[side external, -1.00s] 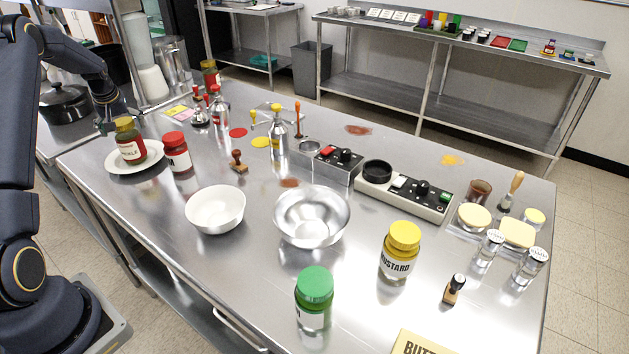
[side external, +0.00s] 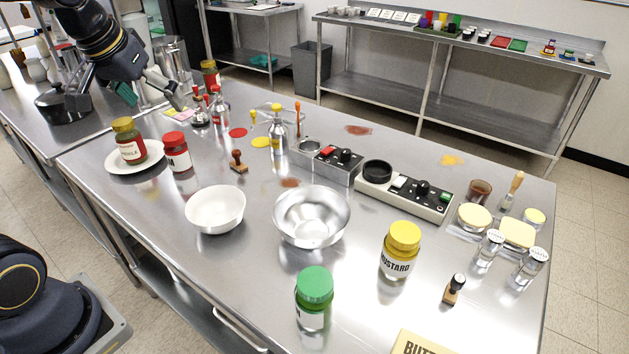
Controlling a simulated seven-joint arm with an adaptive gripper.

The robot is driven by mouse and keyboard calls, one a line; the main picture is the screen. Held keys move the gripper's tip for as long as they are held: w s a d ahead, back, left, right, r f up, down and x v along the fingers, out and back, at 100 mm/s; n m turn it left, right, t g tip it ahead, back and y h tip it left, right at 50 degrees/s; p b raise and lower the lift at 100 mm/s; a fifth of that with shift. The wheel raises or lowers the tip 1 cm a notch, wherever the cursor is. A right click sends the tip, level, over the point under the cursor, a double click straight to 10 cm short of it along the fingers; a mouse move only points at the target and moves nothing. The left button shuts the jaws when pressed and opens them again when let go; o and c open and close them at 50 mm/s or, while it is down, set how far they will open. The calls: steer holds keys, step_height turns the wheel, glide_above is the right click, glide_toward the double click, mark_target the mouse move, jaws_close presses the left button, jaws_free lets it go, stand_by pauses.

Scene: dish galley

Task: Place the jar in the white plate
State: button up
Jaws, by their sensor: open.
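A pickle jar (side external: 131,147) with dark red contents and a gold lid stands on the white plate (side external: 154,164) at the left end of the steel table. The jar looks close to upright. My gripper (side external: 128,99) is above and behind the plate, near the table's far left edge. Its fingers are spread and nothing is between them. It is clear of the jar.
A red-lidded jar (side external: 177,152) stands close to the plate's right side. A white bowl (side external: 216,209), a steel bowl (side external: 312,230), a green-lidded jar (side external: 314,291) and a mustard jar (side external: 400,250) stand nearer. A black pot (side external: 62,107) sits on the left counter.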

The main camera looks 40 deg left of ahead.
steer(key=s+d+f+m+h, duration=0.1)
steer(key=s+d+f+m, duration=0.2)
steer(key=s+d, duration=0.6)
steer(key=shift+s+d+f+m+t+h, duration=0.15)
steer(key=shift+s+d+m+t+h, duration=0.25)
steer(key=shift+s, duration=0.5)
